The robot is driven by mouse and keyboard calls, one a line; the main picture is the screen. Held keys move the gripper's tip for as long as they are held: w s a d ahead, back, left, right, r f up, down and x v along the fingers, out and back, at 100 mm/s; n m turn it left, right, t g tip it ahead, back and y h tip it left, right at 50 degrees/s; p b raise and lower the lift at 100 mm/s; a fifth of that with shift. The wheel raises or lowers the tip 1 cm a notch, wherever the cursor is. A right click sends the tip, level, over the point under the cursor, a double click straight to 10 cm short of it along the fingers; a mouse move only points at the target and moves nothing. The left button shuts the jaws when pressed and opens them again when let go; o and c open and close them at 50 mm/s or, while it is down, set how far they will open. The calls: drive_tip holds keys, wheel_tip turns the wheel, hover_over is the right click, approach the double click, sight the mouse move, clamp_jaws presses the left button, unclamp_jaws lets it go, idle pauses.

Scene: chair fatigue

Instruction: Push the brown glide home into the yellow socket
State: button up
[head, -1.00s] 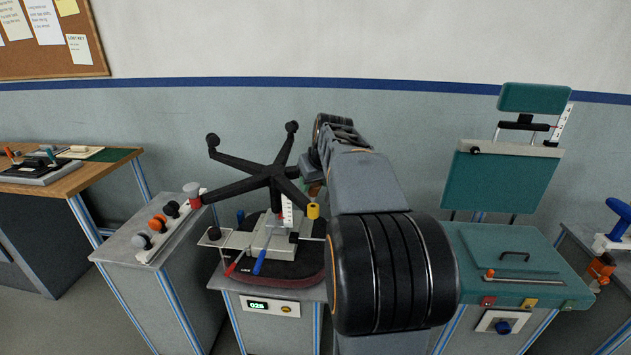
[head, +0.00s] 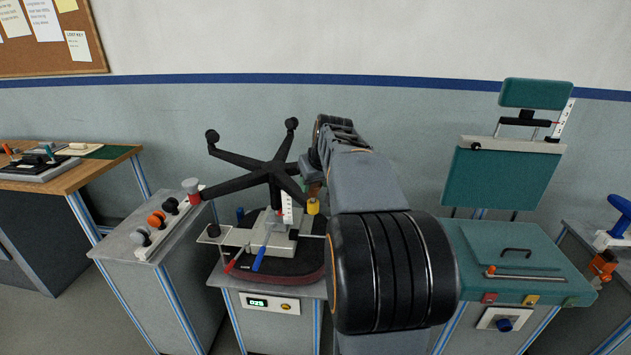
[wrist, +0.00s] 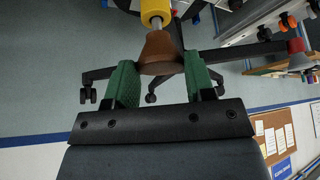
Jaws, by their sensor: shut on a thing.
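The brown glide (wrist: 161,48) is a flared brown cone with a grey metal stem. It sits between the green fingers of my gripper (wrist: 160,70), which is shut on it. The stem points at the yellow socket (wrist: 155,11) at the top of the wrist view and meets its end. A length of stem still shows between the glide and the socket; how deep it sits is unclear. In the head view the yellow socket (head: 313,206) is at the end of a black chair-base leg, beside my arm, which hides most of my gripper and the glide.
The black star-shaped chair base (head: 262,175) stands on a fixture. Another leg ends in a red socket (head: 194,196) with a grey glide. A rack (head: 165,230) at left holds several glides. A teal chair rig (head: 515,250) stands right of my arm.

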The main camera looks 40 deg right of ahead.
drive_tip(key=shift+f+b, duration=0.75)
drive_tip(key=shift+f, duration=0.25)
drive_tip(key=o, duration=1)
drive_tip(key=shift+c, duration=0.2)
drive_tip(key=shift+r, duration=0.1)
drive_tip(key=p+v, duration=0.1)
drive_tip(key=v, duration=1.2)
drive_tip(key=shift+s+r, duration=0.2)
drive_tip(key=shift+r, duration=0.1)
drive_tip(key=s+a+f+m+g+p, duration=0.15)
drive_tip(key=a+f, duration=0.35)
drive_tip(key=f, duration=0.5)
drive_tip(key=s+a+f+n+p, duration=0.2)
drive_tip(key=s+a+f, duration=0.1)
drive_tip(key=a, duration=0.5)
drive_tip(key=s+a+f+n+y+p, duration=0.1)
drive_tip(key=s+a+f+n+p, duration=0.1)
drive_tip(key=s+a, duration=0.3)
drive_tip(key=a+f+p, duration=0.1)
drive_tip(key=a, duration=0.3)
drive_tip(key=shift+s+f, duration=0.3)
drive_tip(key=shift+f, duration=0.1)
